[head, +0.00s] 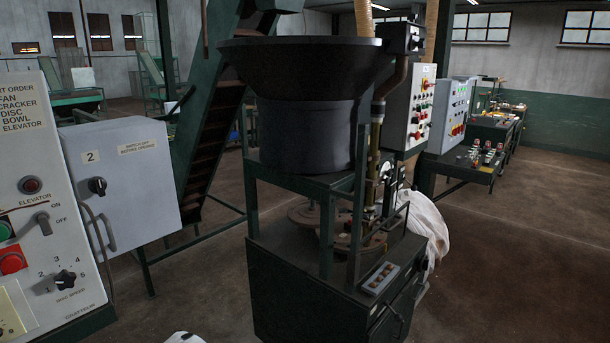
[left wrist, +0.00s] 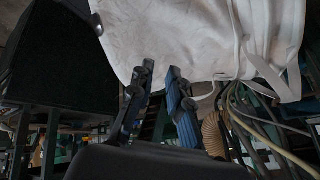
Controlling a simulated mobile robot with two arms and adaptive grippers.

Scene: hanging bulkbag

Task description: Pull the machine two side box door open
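The machine two side box (head: 125,180) is a grey cabinet at the left of the head view, marked "2" and "switch off before opening". Its front looks shut. A black rotary knob (head: 97,186) sits on it, and a curved grey handle (head: 109,232) is at its left edge, beside the control panel. In the left wrist view my left gripper (left wrist: 160,68) has its two dark fingers apart, with nothing seen between the tips. A pale bag (left wrist: 195,35) is in view beyond them. The left gripper does not show in the head view. My right gripper is in neither view.
A cream control panel (head: 40,200) with switches stands left of the box. A green-framed machine with a black hopper (head: 305,130) stands in the middle. A white bag (head: 428,225) is behind it. Hoses (left wrist: 255,125) hang in the wrist view. Floor at right is clear.

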